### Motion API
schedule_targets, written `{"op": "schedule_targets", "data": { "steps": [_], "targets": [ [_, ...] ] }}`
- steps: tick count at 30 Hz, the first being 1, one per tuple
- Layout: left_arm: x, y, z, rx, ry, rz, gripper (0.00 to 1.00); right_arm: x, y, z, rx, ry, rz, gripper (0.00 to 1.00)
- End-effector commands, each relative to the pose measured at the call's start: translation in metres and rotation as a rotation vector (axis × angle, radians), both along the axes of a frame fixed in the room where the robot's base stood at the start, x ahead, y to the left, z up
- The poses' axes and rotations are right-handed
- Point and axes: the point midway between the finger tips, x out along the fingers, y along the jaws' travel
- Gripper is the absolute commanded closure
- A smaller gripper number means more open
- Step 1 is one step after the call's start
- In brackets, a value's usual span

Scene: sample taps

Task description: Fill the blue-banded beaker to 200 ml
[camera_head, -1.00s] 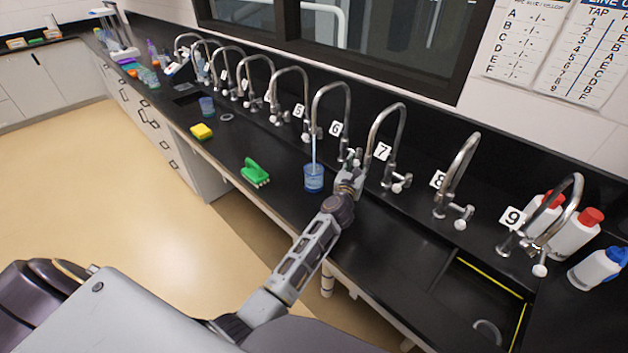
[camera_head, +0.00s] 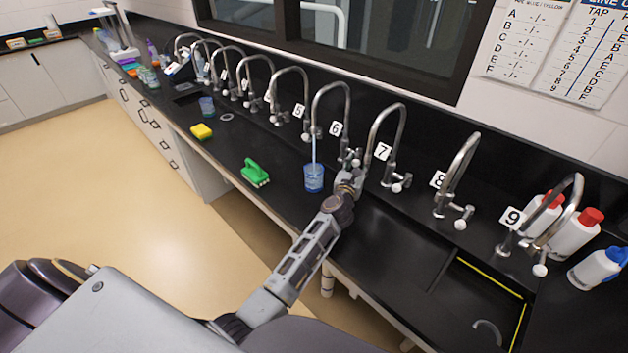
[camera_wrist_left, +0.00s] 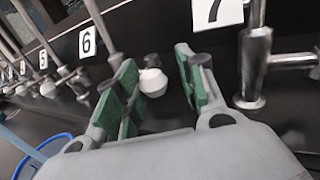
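The blue-banded beaker (camera_head: 314,182) stands upright on the black counter under tap 6 (camera_head: 330,90). A thin stream of water runs from the spout into it. Its level against any marks is too small to read. In the left wrist view its blue rim (camera_wrist_left: 45,152) shows at the lower left. My left gripper (camera_head: 353,163) is beside the beaker, at the base of tap 6. In the left wrist view my left gripper (camera_wrist_left: 160,85) has its green-padded fingers apart, with tap 6's white knob (camera_wrist_left: 152,83) between them. Contact with the knob is unclear. My right gripper is out of view.
Tap 7 (camera_head: 386,130) stands close to the right of my left gripper. A green brush (camera_head: 255,172) and a yellow sponge (camera_head: 201,131) lie left of the beaker. Another blue beaker (camera_head: 207,107) stands further back. A sink (camera_head: 470,300) is at the right. Bottles (camera_head: 598,268) stand beyond.

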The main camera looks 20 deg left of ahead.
Motion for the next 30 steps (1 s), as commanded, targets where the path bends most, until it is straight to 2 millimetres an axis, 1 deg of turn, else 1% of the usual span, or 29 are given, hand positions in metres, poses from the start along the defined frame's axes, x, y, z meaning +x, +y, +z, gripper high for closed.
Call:
{"op": "schedule_targets", "data": {
  "steps": [8, 14, 26, 30],
  "targets": [
    [0.0, 0.001, 0.0, 0.0, 0.0, 0.0, 0.61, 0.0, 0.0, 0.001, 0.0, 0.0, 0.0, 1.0],
    [0.0, 0.01, 0.001, 0.001, 0.0, 0.001, 0.61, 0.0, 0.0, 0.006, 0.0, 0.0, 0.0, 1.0],
    [-0.001, 0.034, 0.001, 0.001, 0.001, 0.002, 0.61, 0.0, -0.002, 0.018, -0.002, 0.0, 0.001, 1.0],
    [-0.001, 0.033, 0.0, 0.0, 0.0, 0.001, 0.61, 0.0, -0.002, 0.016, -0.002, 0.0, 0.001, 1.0]
  ]
}}
